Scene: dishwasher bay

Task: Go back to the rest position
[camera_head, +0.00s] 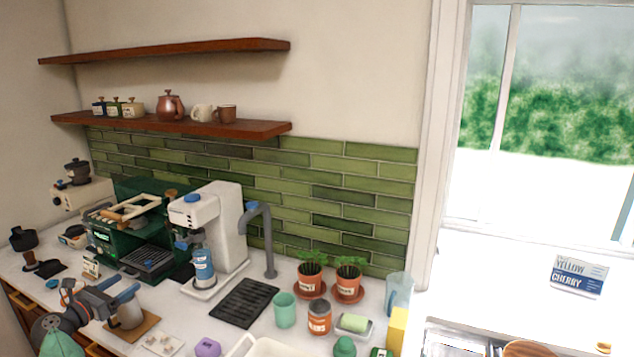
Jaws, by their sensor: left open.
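My left arm comes in low at the left of the head view. My left gripper (118,289) has blue-tipped fingers that are spread apart. It is over the counter beside a metal pitcher (130,313) that stands on a wooden board (146,326). The fingers overlap the pitcher's upper left in the picture. I cannot tell whether they touch it. My right gripper is out of view.
A green espresso machine (118,239) and a white machine (227,220) holding a blue-labelled bottle (204,266) stand behind. A black drain mat (244,302), teal cup (285,309), jar (319,316) and potted plants (310,281) crowd the counter rightward.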

